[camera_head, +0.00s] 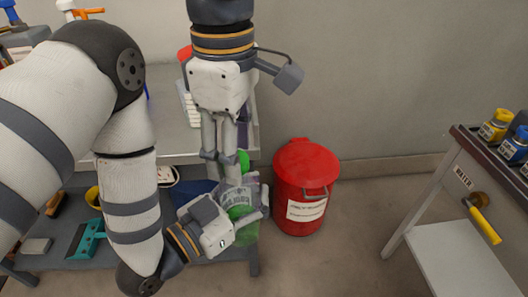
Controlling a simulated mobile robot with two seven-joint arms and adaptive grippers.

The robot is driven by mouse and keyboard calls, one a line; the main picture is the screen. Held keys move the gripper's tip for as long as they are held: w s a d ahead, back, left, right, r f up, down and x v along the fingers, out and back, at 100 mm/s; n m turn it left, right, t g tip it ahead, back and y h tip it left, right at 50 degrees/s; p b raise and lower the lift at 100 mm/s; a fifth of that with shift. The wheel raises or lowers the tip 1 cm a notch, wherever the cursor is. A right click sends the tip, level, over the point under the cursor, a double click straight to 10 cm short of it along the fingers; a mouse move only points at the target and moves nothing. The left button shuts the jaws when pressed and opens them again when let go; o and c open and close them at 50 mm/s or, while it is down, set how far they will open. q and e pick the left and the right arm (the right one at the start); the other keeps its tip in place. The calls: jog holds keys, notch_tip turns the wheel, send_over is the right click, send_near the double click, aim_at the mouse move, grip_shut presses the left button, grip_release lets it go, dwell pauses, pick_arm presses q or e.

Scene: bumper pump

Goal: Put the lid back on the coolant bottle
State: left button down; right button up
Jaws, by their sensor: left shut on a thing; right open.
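My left gripper (246,203), the lower one, is shut on the coolant bottle, a clear bottle with green liquid (241,228). Its fingers and palm hide part of the bottle. My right gripper (221,158) points down from above and is open, its fingertips close over the top of the bottle. A green round piece, apparently the lid (243,160), shows beside the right fingers near the bottle's top. I cannot tell whether it sits on the neck or touches the fingers.
A red lidded bin (305,190) stands on the floor just right of the bottle. A grey two-level cart (174,140) is behind my arms, with a teal tool (86,238) on its lower shelf. Another table (484,160) with yellow and blue bottles is at right.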

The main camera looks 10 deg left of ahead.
jog(key=shift+f, duration=0.3)
grip_shut()
jog(key=shift+o, duration=0.6)
grip_release()
notch_tip(320, 180, up, 12)
